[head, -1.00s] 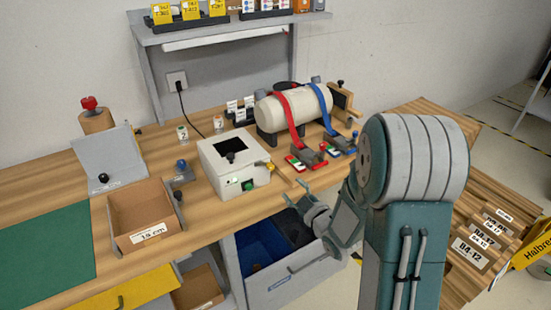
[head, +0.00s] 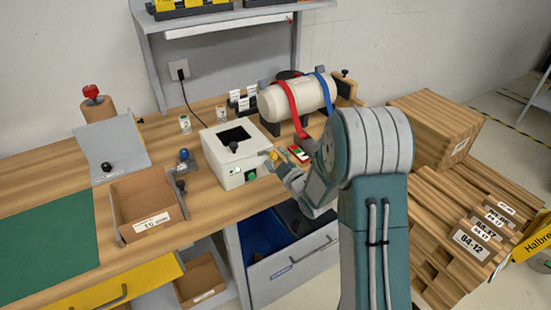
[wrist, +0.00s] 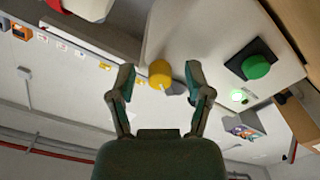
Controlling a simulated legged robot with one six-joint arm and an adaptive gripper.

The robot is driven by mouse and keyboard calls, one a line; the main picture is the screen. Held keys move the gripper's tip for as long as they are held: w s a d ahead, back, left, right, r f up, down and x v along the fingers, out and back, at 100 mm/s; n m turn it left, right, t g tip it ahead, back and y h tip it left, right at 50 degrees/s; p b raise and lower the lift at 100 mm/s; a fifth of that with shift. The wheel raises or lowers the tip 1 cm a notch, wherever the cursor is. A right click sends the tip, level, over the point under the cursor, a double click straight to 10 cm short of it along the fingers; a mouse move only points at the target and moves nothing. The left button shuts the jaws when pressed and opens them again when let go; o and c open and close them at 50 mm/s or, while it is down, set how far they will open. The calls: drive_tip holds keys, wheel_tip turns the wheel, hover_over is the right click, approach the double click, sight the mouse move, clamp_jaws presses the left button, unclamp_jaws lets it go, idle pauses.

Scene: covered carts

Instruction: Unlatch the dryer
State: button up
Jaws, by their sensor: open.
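The dryer is a white box (head: 222,168) on the bench in the head view, with a dark square window and a black knob on top and a green button on its front. A yellow knob (head: 273,155) sits at its right front side. In the wrist view the dryer's white wall (wrist: 210,25) carries the green button (wrist: 256,66) and the yellow knob (wrist: 160,72). My gripper (wrist: 161,80) is open, with a finger on either side of the yellow knob in that picture; I see no clear contact. In the head view my gripper (head: 281,171) is beside the dryer's right front corner.
An open cardboard-coloured bin (head: 143,205) and a grey sloped stand (head: 112,143) are to the left. An open drawer (head: 300,255) is below the bench edge.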

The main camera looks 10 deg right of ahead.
drive_tip(key=shift+a, duration=0.1)
clamp_jaws()
drive_tip(key=shift+m, duration=0.3)
drive_tip(key=m, duration=0.4)
drive_tip(key=shift+f, duration=0.1)
drive_tip(key=shift+f+m, duration=0.1)
drive_tip(key=shift+m, duration=2.3)
